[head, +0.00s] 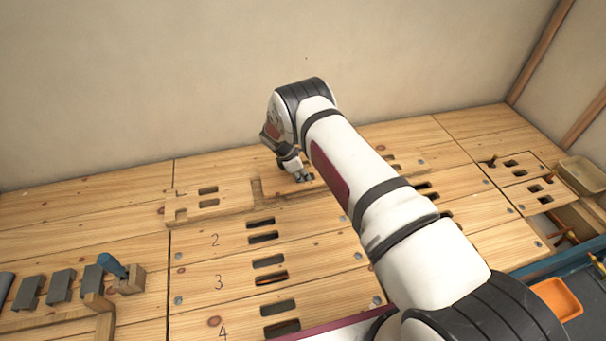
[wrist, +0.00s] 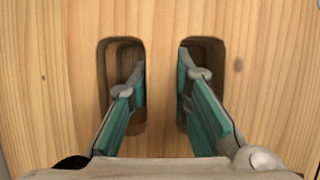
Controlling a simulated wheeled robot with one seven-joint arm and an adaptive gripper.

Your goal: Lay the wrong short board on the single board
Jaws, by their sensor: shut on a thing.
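My gripper (head: 303,178) is at the back middle of the bench in the head view, pointing down. In the wrist view its two teal-padded fingers (wrist: 161,88) reach into two rounded slots of a pale wooden board (wrist: 162,40) and close on the strip between them. I take this as the short board; in the head view my gripper and arm largely hide it, and I cannot tell if it is clear of the bench. A separate notched board with two slots (head: 189,202) lies just left of my gripper. Which piece is the single board is unclear.
The plank bench (head: 210,262) has slot rows marked 2, 3 and 4. Two slotted boards (head: 513,178) are at the right, near a tan tray (head: 583,174). An orange bin (head: 557,298) is at lower right. Grey blocks and a blue-handled tool (head: 111,264) are at left. A wall stands behind.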

